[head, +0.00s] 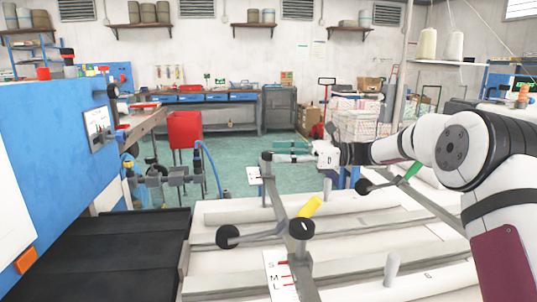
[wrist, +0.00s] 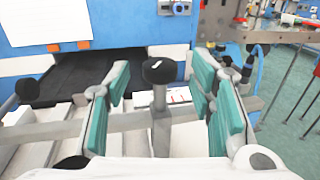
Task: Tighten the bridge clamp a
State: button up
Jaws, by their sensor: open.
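Several grey bridge clamps with black-capped posts stand on the white rail bed; no letter shows which is a. In the head view, my gripper (head: 291,151) has teal fingers reaching left towards the far clamp post (head: 266,168). In the wrist view, my gripper (wrist: 160,76) is open, with a black-capped post (wrist: 159,115) upright between the fingers. No finger visibly presses it. A nearer clamp post (head: 301,250) has a yellow handle (head: 310,207) and a lever with a black ball (head: 228,236). A green handle (head: 412,171) shows at the right.
A blue machine (head: 60,140) with a black belt bed (head: 110,250) stands at the left. A size card (head: 278,272) lies by the near post.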

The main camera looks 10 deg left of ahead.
aim_at(269, 152)
jog(key=shift+s+a, duration=0.15)
jog(key=shift+a, duration=1.7)
jog(key=c, duration=1.1)
jog(key=shift+c, duration=0.2)
